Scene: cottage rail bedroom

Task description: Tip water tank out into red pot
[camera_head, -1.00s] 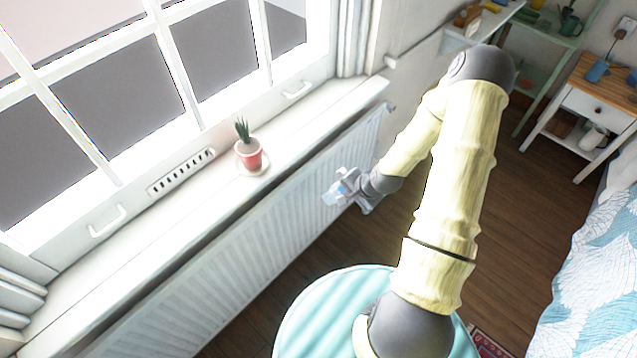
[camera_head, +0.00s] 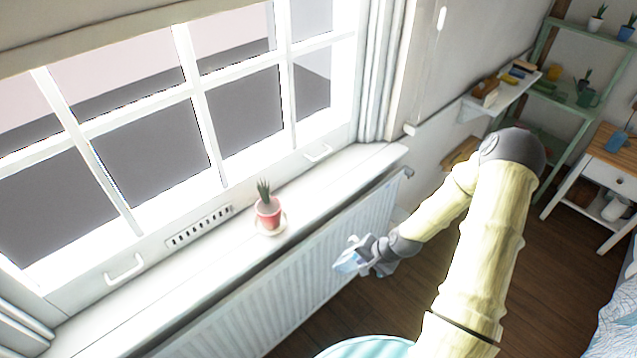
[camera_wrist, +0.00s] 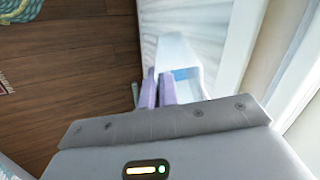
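The red pot (camera_head: 268,213) stands upright on the white window sill, on a pale saucer, with a spiky green plant in it. My gripper (camera_head: 352,258) is in front of the radiator, below and to the right of the pot, apart from it. It holds a small pale-blue, see-through container that looks like the water tank (camera_head: 346,262). In the wrist view, the two lilac fingers of my gripper (camera_wrist: 158,88) are close together against the tank (camera_wrist: 182,60), where a blue patch shows, possibly water. The tank's exact tilt is hard to tell.
The window sill (camera_head: 215,270) runs along the window above a white ribbed radiator (camera_head: 300,290). A wall shelf (camera_head: 512,92), a green rack (camera_head: 568,105) and a small white table (camera_head: 600,170) stand at the right. The sill beside the pot is clear.

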